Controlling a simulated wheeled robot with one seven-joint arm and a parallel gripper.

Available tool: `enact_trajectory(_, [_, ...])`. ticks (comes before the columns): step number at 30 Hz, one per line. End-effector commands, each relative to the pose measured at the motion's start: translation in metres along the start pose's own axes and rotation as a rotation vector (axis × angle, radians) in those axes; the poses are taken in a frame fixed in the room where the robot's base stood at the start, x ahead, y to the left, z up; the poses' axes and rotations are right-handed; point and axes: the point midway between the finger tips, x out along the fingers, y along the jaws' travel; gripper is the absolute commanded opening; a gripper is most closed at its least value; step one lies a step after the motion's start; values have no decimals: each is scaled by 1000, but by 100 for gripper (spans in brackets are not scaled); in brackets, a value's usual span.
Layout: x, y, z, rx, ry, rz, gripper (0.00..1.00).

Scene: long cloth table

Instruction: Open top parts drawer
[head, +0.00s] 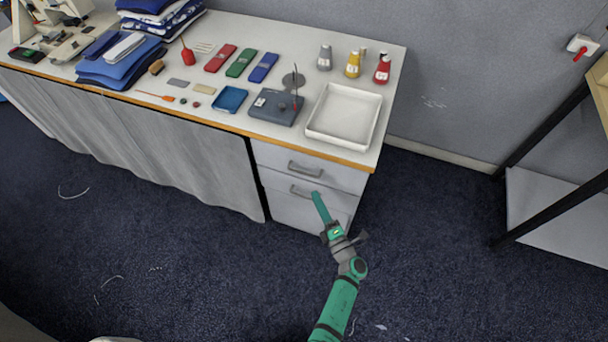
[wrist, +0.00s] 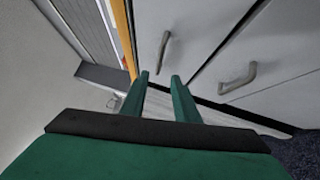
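The top drawer (head: 335,176) is shut, in the white cabinet under the right end of the table. Its grey bar handle (head: 305,169) also shows in the wrist view (wrist: 162,52), just beyond the fingertips. The lower drawer (head: 290,209) is shut too, with a similar handle (head: 301,191) that shows in the wrist view (wrist: 238,79). My green gripper (head: 316,195) is in front of the drawers; in the wrist view its two fingers (wrist: 157,78) are apart with nothing between them. It does not appear to touch either handle.
Above the drawers, the table (head: 222,108) has an orange front edge and carries a white tray (head: 345,114) and a grey device (head: 274,107). A grey curtain (head: 160,150) hangs left of the cabinet. A shelf rack (head: 550,210) stands at right. The dark floor before the drawers is clear.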

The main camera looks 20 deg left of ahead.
Motion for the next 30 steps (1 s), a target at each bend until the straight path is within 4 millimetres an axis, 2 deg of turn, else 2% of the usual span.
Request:
enact_trajectory(7, [27, 1, 6, -3, -9, 1, 28])
enact_trajectory(18, [91, 1, -1, 0, 3, 2, 28])
enact_trajectory(24, [106, 1, -2, 0, 4, 2, 28])
enact_trajectory(30, [107, 1, -1, 0, 2, 1, 28])
